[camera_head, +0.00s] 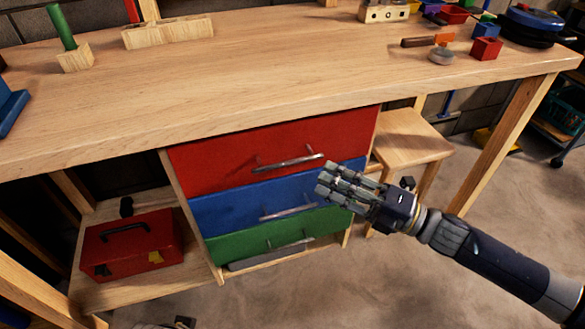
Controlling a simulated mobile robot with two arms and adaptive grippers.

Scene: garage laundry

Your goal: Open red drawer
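The red drawer (240,155) is the top one of a stack of three under the workbench, and its front is flush and closed. Its metal bar handle (288,163) runs across the front, right of the middle. My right gripper (328,180) comes in from the right, with its fingers spread, open and empty. It appears in front of the right side of the blue drawer, a little below and right of the red drawer's handle, apart from it. My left gripper is not in view.
The blue drawer (225,207) and green drawer (235,243) below are closed. The wooden workbench (250,70) overhangs the drawers. A wooden stool (410,135) stands right of them. A red toolbox (130,245) sits on the lower left shelf. Floor in front is mostly clear.

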